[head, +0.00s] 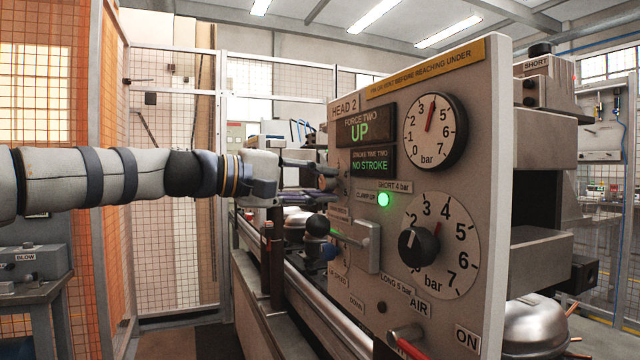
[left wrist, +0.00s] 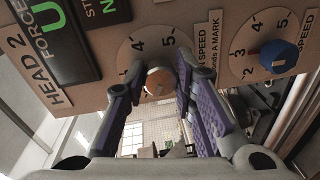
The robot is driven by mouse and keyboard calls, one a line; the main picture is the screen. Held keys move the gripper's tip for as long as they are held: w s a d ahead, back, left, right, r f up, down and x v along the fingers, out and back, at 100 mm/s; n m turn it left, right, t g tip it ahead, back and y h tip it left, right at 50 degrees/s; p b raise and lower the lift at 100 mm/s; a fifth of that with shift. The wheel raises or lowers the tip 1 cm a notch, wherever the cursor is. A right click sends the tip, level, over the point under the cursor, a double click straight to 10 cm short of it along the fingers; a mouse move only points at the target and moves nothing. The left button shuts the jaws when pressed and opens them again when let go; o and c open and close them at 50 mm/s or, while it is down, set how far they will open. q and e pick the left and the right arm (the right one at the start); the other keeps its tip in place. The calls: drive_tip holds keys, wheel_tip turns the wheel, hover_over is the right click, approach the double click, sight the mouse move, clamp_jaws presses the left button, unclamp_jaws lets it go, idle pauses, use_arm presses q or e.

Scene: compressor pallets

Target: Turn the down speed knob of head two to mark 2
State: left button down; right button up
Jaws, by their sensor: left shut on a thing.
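In the left wrist view, a round orange-brown knob (left wrist: 157,80) sits on a pale dial with marks 3, 4 and 5 showing. The fingers of my left gripper (left wrist: 155,82) are closed around this knob, one on each side. Its label ends in "SPEED"; the first word is hidden, and I cannot read where the knob points. A blue knob (left wrist: 276,55) on a similar dial is to the right. My right gripper is out of view.
The panel carries a large black knob (head: 418,246) at a bar dial, a gauge (head: 434,131) and a lit green lamp (head: 384,200). A black ball-ended lever (head: 318,225) juts out below my left gripper. A red handle (head: 408,345) is low on the panel.

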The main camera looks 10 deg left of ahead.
use_arm(q)
drive_tip(key=shift+f, duration=0.15)
drive_tip(key=c, duration=1.3)
unclamp_jaws()
drive_tip(key=shift+s+a+r, duration=0.2)
drive_tip(key=shift+a, duration=0.1)
drive_tip(key=v, duration=1.1)
drive_tip(key=shift+s+f, duration=0.1)
